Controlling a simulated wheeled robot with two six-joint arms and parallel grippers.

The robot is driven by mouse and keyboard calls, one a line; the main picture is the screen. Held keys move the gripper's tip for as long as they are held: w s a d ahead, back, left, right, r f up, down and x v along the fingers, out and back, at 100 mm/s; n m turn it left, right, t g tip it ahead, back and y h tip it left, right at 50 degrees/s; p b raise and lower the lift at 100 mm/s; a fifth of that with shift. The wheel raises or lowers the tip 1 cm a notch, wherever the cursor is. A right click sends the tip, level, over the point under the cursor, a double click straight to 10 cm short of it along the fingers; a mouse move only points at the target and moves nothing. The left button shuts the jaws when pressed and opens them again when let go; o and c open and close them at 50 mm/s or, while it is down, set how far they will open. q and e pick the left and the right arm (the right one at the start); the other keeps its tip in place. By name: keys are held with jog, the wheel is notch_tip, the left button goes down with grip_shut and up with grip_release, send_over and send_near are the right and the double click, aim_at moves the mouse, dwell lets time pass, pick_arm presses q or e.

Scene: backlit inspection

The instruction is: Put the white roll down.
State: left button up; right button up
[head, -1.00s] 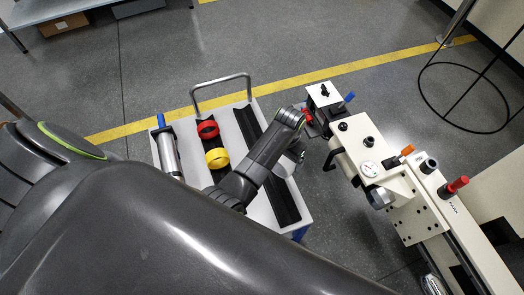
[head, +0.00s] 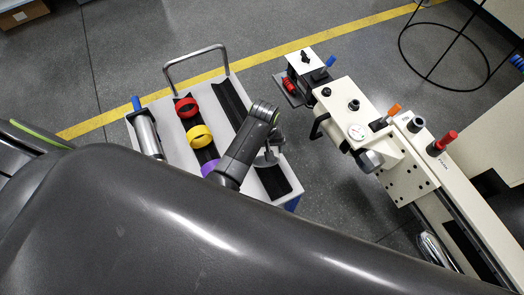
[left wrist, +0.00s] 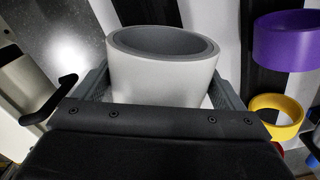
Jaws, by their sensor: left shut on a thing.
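The white roll (left wrist: 160,75) is a short, thick-walled hollow cylinder with a grey inside. In the left wrist view it sits between the two fingers of my left gripper (left wrist: 160,90), which is shut on it. In the head view my left gripper (head: 271,152) is over the right part of the white trolley (head: 222,128), by the right black trough (head: 272,181). The arm hides most of the roll there. I cannot tell whether the roll touches the trough. My right gripper is not in view.
The trolley's left trough holds a red ring (head: 187,108), a yellow ring (head: 199,136) and a purple ring (head: 209,168). A metal cylinder with a blue end (head: 148,133) lies at the left edge. A cream machine (head: 345,112) stands close on the right.

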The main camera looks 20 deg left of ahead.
pick_arm(q)
notch_tip(320, 180, down, 3)
jog(key=shift+f+b, duration=0.1)
jog(key=shift+b, duration=0.45)
jog(key=shift+f, duration=0.3)
jog(key=shift+c, duration=1.3)
jog(key=o, duration=1)
jog(key=shift+c, duration=0.2)
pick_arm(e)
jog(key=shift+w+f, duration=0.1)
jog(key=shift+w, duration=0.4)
pick_arm(q)
jog(key=shift+r, duration=0.1)
jog(key=shift+r, duration=0.35)
notch_tip(320, 180, up, 11)
jog(key=p, duration=0.3)
jog(key=shift+r, duration=0.1)
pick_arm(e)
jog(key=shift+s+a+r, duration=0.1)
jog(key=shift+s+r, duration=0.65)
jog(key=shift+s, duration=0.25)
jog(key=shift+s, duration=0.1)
